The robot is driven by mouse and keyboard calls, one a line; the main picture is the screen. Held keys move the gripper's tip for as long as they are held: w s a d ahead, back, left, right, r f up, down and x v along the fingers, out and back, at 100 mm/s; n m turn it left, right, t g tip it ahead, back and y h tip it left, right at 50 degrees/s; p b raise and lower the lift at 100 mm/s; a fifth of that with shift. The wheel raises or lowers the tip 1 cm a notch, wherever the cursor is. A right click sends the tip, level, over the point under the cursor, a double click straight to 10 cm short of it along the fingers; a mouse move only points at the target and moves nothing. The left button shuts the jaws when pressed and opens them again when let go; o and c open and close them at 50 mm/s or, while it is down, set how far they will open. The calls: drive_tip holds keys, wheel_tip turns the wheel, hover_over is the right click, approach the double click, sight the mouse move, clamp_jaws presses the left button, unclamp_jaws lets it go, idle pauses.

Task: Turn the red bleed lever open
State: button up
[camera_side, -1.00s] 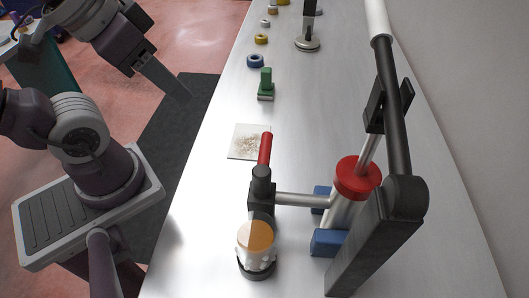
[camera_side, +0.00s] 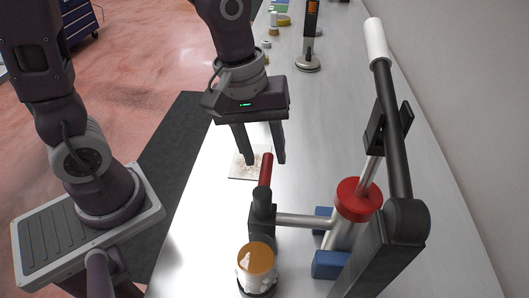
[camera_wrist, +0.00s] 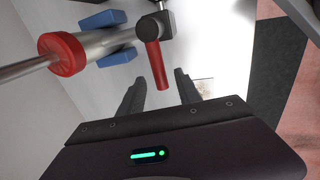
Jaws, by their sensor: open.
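The red bleed lever (camera_side: 265,170) stands up from a dark valve block (camera_side: 262,210) at the end of a metal pipe. A jar with an amber top (camera_side: 256,262) sits below the valve block.
A speckled pad (camera_side: 240,170) lies behind the lever. Small parts stand farther back on the metal bench.

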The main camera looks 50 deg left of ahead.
drive_tip(key=shift+d+f, duration=0.1)
drive_tip(key=shift+f, duration=0.5)
clamp_jaws()
drive_tip(key=shift+w, duration=0.1)
idle(0.9)
